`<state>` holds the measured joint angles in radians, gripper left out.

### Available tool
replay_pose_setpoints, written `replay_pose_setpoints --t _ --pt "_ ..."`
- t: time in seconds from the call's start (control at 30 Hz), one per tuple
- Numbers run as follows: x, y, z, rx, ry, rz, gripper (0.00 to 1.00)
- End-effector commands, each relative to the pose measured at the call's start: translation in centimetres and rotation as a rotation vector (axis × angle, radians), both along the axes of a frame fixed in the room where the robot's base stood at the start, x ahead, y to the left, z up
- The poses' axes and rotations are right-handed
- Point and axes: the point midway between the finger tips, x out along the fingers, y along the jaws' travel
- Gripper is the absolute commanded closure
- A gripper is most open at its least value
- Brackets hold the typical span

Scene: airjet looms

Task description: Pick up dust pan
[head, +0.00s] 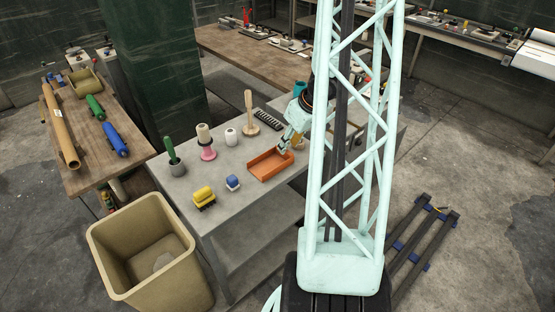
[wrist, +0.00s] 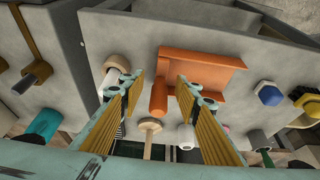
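The orange dust pan (head: 268,167) lies flat on the grey table near its right side, and it also shows in the wrist view (wrist: 205,62). Its round orange handle (wrist: 159,96) points toward the lower part of the wrist view. My gripper (head: 284,148) is above the pan's far right side in the head view. In the wrist view my gripper (wrist: 160,80) has its two fingers spread wide, one on each side of the handle in the picture. Nothing is held. The gap in height between fingertips and handle is hard to judge.
On the grey table (head: 245,240) stand a wooden tool (head: 250,113), white spool (head: 231,137), cream-and-pink spools (head: 206,142), green-handled brush (head: 172,158), yellow item (head: 204,197) and blue item (head: 232,183). A tan bin (head: 110,240) stands at the left.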

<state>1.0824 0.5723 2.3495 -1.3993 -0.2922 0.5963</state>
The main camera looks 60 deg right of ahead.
Motion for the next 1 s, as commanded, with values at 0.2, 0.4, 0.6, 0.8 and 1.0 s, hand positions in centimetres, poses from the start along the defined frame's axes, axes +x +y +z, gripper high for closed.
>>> replay_pose_setpoints --t 0.2,0.4,0.6,0.8,1.0 --pt "0.0 0.0 0.0 0.0 0.0 0.0 0.7" --pt "0.1 0.0 -0.4 0.0 0.0 0.0 0.7" --pt "0.4 0.0 -1.4 0.0 0.0 0.001 0.7" --pt "0.8 -0.1 -2.7 0.0 0.0 0.001 0.7" --pt "1.3 -0.2 -4.0 0.0 0.0 0.0 0.7"
